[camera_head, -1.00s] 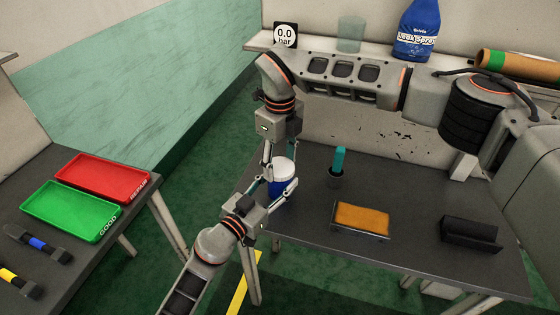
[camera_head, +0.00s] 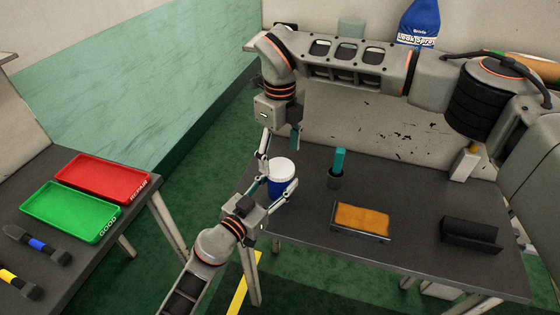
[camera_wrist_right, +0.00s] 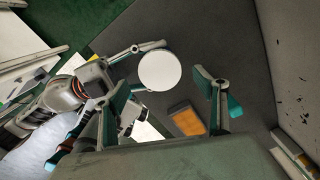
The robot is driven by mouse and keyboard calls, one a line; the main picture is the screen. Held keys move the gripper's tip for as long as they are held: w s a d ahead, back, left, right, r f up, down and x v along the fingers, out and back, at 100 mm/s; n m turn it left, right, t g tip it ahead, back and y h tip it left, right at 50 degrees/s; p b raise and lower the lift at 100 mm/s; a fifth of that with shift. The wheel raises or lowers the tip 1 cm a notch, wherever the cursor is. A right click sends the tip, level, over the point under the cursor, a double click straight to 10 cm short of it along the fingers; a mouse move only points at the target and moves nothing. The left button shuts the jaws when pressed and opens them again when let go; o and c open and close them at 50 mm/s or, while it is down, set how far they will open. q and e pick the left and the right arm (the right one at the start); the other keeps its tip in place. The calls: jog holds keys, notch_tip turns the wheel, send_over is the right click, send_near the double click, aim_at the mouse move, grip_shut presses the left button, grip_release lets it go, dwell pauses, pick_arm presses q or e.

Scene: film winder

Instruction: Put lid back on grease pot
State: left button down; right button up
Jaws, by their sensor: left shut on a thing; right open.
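The grease pot (camera_head: 276,189) is blue and stands upright near the left edge of the dark table. Its white lid (camera_head: 281,168) sits on top and looks level; whether it is fully seated I cannot tell. The lid shows as a round white disc in the right wrist view (camera_wrist_right: 160,70). My left gripper (camera_head: 279,187) is shut on the pot's sides. My right gripper (camera_head: 280,146) is open and empty just above the lid, its fingers apart on either side in the right wrist view (camera_wrist_right: 165,88).
A teal-handled tool in a dark cup (camera_head: 335,180), an orange sponge-like block in a tray (camera_head: 361,220) and a black holder (camera_head: 470,235) stand to the right. Red (camera_head: 105,176) and green (camera_head: 70,210) trays lie on the left table. A blue spray bottle (camera_head: 420,22) stands behind.

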notch_tip(320, 180, up, 9)
jog(key=shift+f, duration=0.2)
pick_arm(q)
jog(key=c, duration=1.1)
grip_release()
jog(key=shift+o, duration=0.2)
jog(key=v, duration=1.2)
jog(key=shift+s, duration=0.1)
